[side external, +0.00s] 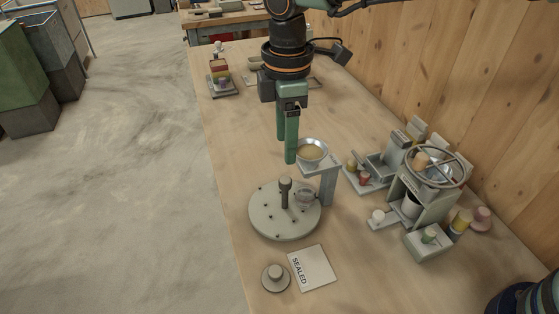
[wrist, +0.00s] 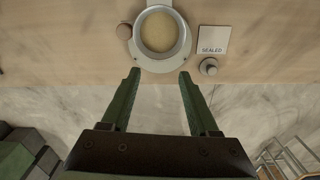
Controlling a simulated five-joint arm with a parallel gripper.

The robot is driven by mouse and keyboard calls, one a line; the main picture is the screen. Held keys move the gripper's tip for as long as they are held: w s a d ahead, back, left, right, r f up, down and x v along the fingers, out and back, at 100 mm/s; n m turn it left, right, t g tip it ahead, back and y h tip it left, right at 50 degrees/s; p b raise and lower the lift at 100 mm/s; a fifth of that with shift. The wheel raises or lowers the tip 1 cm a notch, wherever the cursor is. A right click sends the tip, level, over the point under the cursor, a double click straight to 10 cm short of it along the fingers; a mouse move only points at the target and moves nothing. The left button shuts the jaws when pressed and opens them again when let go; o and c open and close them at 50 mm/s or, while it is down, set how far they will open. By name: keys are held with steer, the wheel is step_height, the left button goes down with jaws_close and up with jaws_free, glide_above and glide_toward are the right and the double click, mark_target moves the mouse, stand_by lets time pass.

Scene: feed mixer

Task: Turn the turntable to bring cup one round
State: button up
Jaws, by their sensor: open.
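In the side view the round grey turntable (side external: 265,222) lies flat on the bench, with small dark holes and an upright dark post (side external: 285,192). A small clear cup (side external: 306,199) stands on its right part, below a funnel-like bowl (side external: 312,150) of tan feed on a grey bracket (side external: 329,185). My gripper (side external: 286,152) points down, open and empty, above and behind the turntable, just left of the bowl. In the wrist view the bowl (wrist: 160,32) hides most of the turntable (wrist: 157,66); my open fingers (wrist: 159,73) show below it. No cup number is readable.
A SEALED card (side external: 312,268) and a small knobbed disc (side external: 275,277) lie in front of the turntable. A handwheel device (side external: 435,165) and small containers crowd the right, near the wooden wall. A small tray (side external: 222,86) stands farther back. The bench is clear left of the gripper.

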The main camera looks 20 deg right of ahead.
steer(key=shift+r, duration=1.4)
steer(key=s+d+r+m+t, duration=0.1)
steer(key=d+r+m, duration=0.25)
steer(key=d, duration=0.45)
steer(key=s+d+r+m+t, duration=0.1)
steer(key=d+r+m, duration=0.25)
steer(key=d, duration=0.45)
steer(key=s+d+f+m+t, duration=0.1)
steer(key=s+d+m, duration=0.3)
steer(key=d, duration=0.3)
steer(key=s+d+f+m+t, duration=0.1)
steer(key=s+d+m+t, duration=0.1)
steer(key=s+d+m, duration=0.3)
steer(key=shift+s+d+f+m+t, duration=0.3)
steer(key=shift+d+f+m, duration=0.1)
steer(key=shift+d, duration=0.85)
